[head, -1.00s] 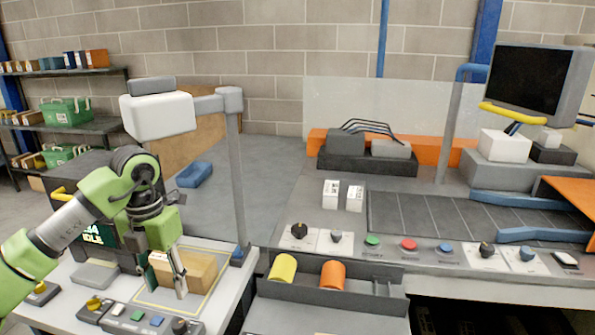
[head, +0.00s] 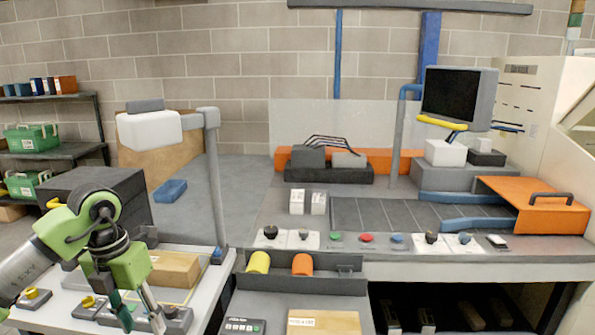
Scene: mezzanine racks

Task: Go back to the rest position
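My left gripper (head: 137,308) hangs at the lower left with its two fingers pointing down. The fingers are apart and I see nothing held between them. It is in front of a tan box (head: 176,270) that lies on the white table (head: 215,283). The fingertips overlap a small button panel (head: 178,322) in the picture; I cannot tell how high they are above it. My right gripper is not in view.
A lamp-like white head (head: 150,131) on a grey post stands behind the table. To the right is a grey bench with knobs, a monitor (head: 458,97) and an orange cover (head: 530,205). A tray (head: 350,282) with yellow and orange rolls sits in front.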

